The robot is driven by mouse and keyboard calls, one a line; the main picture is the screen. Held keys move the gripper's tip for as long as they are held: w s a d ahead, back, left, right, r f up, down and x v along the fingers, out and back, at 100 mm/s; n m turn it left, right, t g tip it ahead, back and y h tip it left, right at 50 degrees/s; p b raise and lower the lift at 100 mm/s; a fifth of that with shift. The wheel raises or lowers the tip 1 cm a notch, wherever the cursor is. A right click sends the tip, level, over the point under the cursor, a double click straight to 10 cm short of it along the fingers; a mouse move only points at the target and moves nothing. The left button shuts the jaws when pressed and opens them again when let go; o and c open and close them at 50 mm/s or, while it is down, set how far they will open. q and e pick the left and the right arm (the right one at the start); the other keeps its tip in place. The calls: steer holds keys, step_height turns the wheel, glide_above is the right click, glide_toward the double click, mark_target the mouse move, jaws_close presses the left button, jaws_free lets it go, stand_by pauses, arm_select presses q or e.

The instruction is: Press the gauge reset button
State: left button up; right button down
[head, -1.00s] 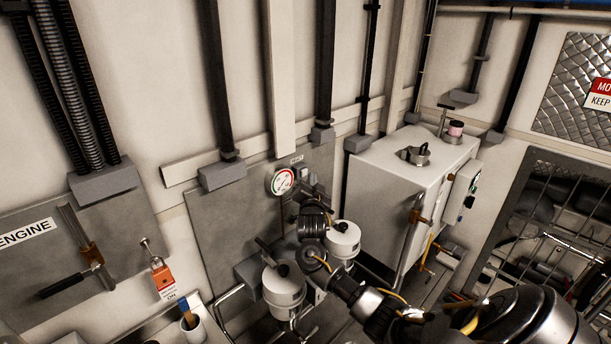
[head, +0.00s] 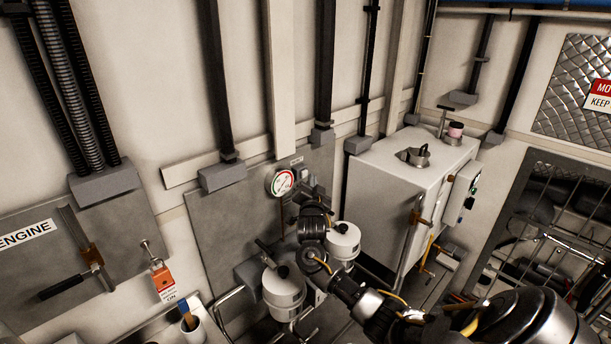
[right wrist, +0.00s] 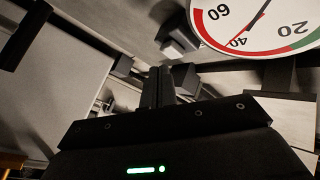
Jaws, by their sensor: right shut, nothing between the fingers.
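The round white gauge (head: 281,182) with its red and green arc is on the grey wall panel, and its dial fills the upper right of the right wrist view (right wrist: 262,28). A small grey block (right wrist: 178,42) is beside the dial there; I cannot tell whether it bears the reset button. My right gripper (right wrist: 158,75) is shut and empty, its fingertips pointing toward the panel below the block. In the head view my right wrist is in front of the panel, just right of and below the gauge, and hides part of that area. My left gripper is out of view.
Two white canisters (head: 283,288) (head: 343,240) are close below my right wrist. A grey cabinet (head: 390,190) with a handle stands to the right. A lever, an orange tag (head: 163,282) and a cup with a brush (head: 192,328) are at the left.

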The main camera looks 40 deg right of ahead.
steer(key=shift+w, duration=0.15)
stand_by(0.8)
steer(key=shift+w+b, duration=0.3)
steer(key=shift+w+a+b, duration=0.1)
steer(key=shift+w+b, duration=0.2)
steer(key=shift+w, duration=0.1)
stand_by(0.6)
steer(key=shift+s, duration=0.15)
steer(key=shift+s+p, duration=0.55)
steer(key=shift+s, duration=0.15)
steer(key=s+p, duration=0.2)
steer(key=s, duration=0.3)
steer(key=shift+d+p, duration=0.3)
steer(key=shift+p, duration=0.1)
